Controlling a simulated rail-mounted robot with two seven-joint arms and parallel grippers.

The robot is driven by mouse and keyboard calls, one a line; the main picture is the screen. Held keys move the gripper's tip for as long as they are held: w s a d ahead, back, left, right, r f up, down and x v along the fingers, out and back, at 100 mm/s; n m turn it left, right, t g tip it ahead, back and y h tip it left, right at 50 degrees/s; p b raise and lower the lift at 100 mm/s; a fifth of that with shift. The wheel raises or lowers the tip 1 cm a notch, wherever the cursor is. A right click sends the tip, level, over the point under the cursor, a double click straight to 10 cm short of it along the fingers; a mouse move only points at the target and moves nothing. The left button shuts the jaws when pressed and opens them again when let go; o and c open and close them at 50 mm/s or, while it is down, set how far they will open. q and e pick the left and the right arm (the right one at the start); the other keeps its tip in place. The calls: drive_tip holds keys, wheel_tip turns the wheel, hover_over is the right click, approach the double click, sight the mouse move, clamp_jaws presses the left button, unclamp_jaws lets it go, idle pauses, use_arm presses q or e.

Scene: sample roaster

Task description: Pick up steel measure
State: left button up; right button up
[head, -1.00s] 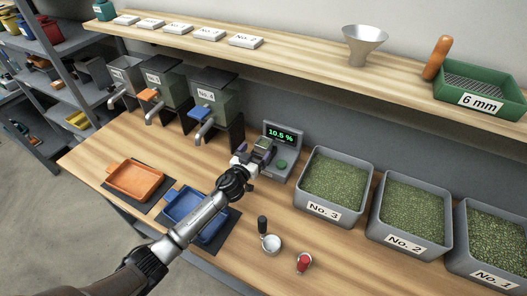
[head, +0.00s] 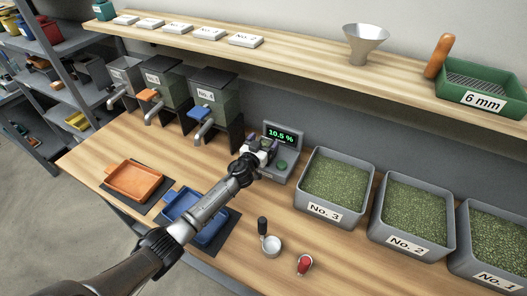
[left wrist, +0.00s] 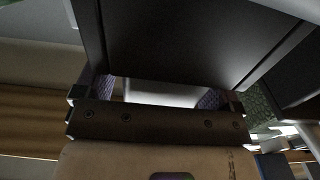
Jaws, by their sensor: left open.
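The steel measure (head: 271,245), a small round metal cup with an upright black handle, stands on the wooden bench in front of the No. 3 bin. My left gripper (head: 262,147) is behind and to the left of it, apart from it, at the front of the moisture meter (head: 284,136), which reads 10.5 %. The gripper covers part of the meter. In the left wrist view the jaws (left wrist: 158,96) are open, with a pale surface showing between them. I cannot tell whether they touch the meter. My right gripper is out of view.
A red-topped small item (head: 304,264) stands close to the measure on its right. Grey bins of green beans, including No. 3 (head: 324,213), line the right. A blue tray (head: 211,239) lies under my left arm, an orange tray (head: 133,181) farther left. Shelf above.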

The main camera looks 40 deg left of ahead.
use_arm(q)
drive_tip(key=c, duration=1.2)
